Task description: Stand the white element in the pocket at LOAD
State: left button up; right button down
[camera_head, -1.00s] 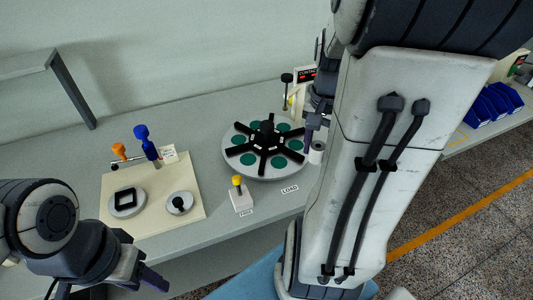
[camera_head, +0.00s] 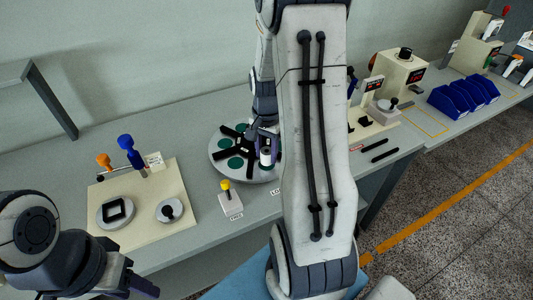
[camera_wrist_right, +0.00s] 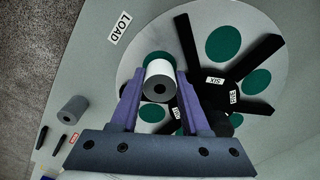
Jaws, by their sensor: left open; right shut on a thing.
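The white element (camera_head: 266,158) is a short upright cylinder with a hole in its end, held over the near right part of the round turntable (camera_head: 217,165). In the right wrist view the element (camera_wrist_right: 160,70) sits between the fingers of my right gripper (camera_wrist_right: 158,82), which is shut on it. A green pocket spot shows partly behind it. I cannot tell whether it touches the disc. The LOAD label (camera_wrist_right: 120,28) lies beside the disc; my right arm partly covers it in the head view. My left gripper (camera_head: 143,287) is open at the lower left, away from the turntable.
Black spokes (camera_wrist_right: 255,62) divide the disc close to my right fingers. A grey cylinder (camera_wrist_right: 73,107) stands off the disc. A small block with a yellow knob (camera_head: 230,205) stands in front. A cream board (camera_head: 140,222) lies left. Blue bins (camera_head: 465,97) are far right.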

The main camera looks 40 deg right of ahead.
jog(key=shift+f, duration=0.45)
jog(key=shift+f, duration=0.1)
jog(key=c, duration=0.7)
grip_release()
